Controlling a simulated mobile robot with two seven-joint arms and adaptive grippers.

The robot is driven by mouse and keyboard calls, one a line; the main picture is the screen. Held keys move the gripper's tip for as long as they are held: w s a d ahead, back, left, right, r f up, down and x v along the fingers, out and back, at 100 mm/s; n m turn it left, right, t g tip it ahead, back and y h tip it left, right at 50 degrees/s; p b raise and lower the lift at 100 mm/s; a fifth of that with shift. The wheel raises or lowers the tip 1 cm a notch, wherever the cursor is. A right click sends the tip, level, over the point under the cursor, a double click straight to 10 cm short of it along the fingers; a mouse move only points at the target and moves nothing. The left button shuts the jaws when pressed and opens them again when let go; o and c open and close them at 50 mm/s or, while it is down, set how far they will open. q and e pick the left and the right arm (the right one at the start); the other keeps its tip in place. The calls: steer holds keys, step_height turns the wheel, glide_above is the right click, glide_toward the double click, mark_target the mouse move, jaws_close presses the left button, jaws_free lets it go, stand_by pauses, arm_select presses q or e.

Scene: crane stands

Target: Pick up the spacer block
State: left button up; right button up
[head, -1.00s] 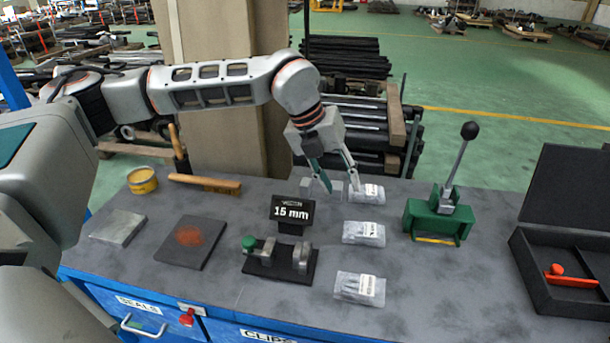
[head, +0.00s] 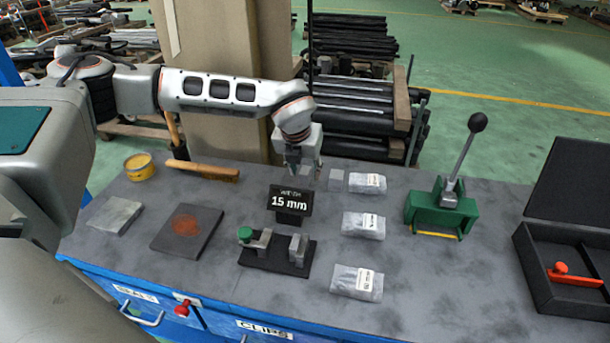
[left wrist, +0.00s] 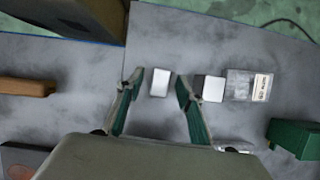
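Two small pale grey blocks stand side by side at the back of the bench. In the left wrist view one block (left wrist: 160,82) lies between my fingertips, and the other block (left wrist: 209,89) is just right of them, close to a clear bag. In the head view the right block (head: 337,180) shows, while my gripper mostly hides the left one. I cannot read any size on either block. My left gripper (head: 304,174) points down over the left block, open, with its green-padded fingers (left wrist: 157,80) apart on either side. My right gripper is not in view.
A 15 mm sign (head: 291,200) stands behind a black fixture (head: 277,262). Labelled bags (head: 363,226) line up to the right, then a green lever press (head: 440,214) and a black open case (head: 560,290). A wooden-handled brush (head: 203,171) lies left of my gripper.

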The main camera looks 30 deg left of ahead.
mark_target(305, 170)
arm_select(q)
steer(key=shift+w+f, duration=0.2)
steer(key=shift+f, duration=0.35)
jaws_close()
steer(key=shift+r, duration=0.15)
step_height(305, 170, up, 20)
stand_by(0.5)
steer(key=shift+s, duration=0.1)
